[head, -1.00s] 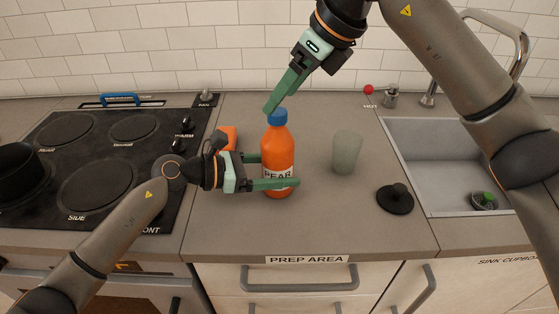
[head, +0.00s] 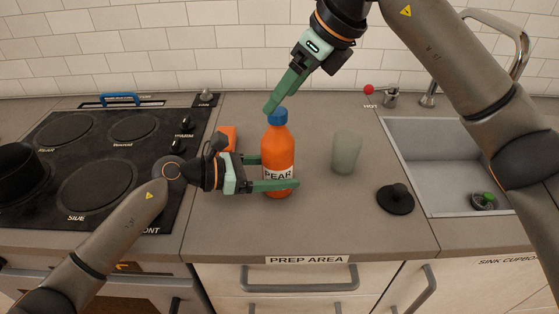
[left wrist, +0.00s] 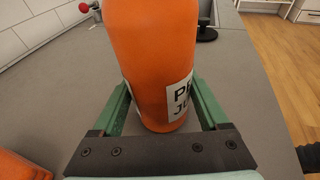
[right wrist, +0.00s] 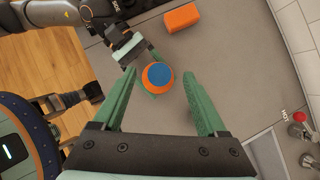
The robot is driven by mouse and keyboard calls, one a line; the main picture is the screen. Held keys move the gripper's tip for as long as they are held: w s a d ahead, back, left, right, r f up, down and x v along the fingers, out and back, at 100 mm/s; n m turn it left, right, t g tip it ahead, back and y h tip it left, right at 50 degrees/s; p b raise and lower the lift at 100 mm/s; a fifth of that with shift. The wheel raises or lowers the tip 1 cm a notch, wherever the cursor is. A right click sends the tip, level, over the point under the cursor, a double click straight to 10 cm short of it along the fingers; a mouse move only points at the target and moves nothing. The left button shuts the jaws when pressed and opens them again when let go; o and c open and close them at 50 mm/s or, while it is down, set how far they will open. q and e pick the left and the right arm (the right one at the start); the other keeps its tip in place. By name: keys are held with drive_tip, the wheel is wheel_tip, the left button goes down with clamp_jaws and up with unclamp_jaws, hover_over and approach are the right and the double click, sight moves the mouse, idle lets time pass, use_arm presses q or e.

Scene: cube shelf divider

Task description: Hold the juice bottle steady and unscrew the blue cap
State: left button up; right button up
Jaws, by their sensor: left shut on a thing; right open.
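The orange juice bottle (head: 279,158) stands upright on the grey counter, with a white label reading PEAR. Its blue cap (head: 277,116) is on top; in the right wrist view the cap (right wrist: 159,76) lies beyond and between the fingertips. My left gripper (head: 273,172) is shut on the bottle's body, one finger on each side, and the bottle (left wrist: 150,60) fills the middle of the left wrist view. My right gripper (head: 269,108) is open above the bottle, pointing down at the cap.
A frosted glass (head: 346,152) stands right of the bottle, and a black round lid (head: 396,198) lies nearer the sink (head: 440,150). An orange block (head: 229,138) lies behind my left gripper. The stovetop (head: 100,165) is at left. The counter front is clear.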

sight(278, 111)
drive_tip(key=shift+c, duration=0.7)
drive_tip(key=n, duration=0.4)
drive_tip(key=shift+s+a+r+h, duration=0.2)
drive_tip(key=shift+a+r+h, duration=0.05)
drive_tip(key=shift+a+h, duration=0.15)
drive_tip(key=n, duration=0.3)
drive_tip(key=shift+s+a+r+n, duration=0.15)
drive_tip(key=shift+r+n, duration=0.1)
drive_tip(key=shift+n, duration=0.05)
drive_tip(key=n, duration=0.2)
drive_tip(key=n+h, duration=0.1)
drive_tip(key=shift+s+a+r+n+g, duration=0.1)
drive_tip(key=shift+s+r+n+g, duration=0.05)
drive_tip(key=shift+r+n+g, duration=0.15)
drive_tip(key=shift+w+f+n+h, duration=0.25)
drive_tip(key=shift+f+n+h, duration=0.35)
drive_tip(key=shift+n, duration=2.35)
drive_tip(key=shift+w+f+n+h, duration=0.25)
drive_tip(key=shift+f+n, duration=0.7)
drive_tip(key=shift+n, duration=2.05)
drive_tip(key=shift+w+f+n+h, duration=0.2)
drive_tip(key=shift+f+n+h, duration=0.4)
drive_tip(key=shift+n, duration=2.35)
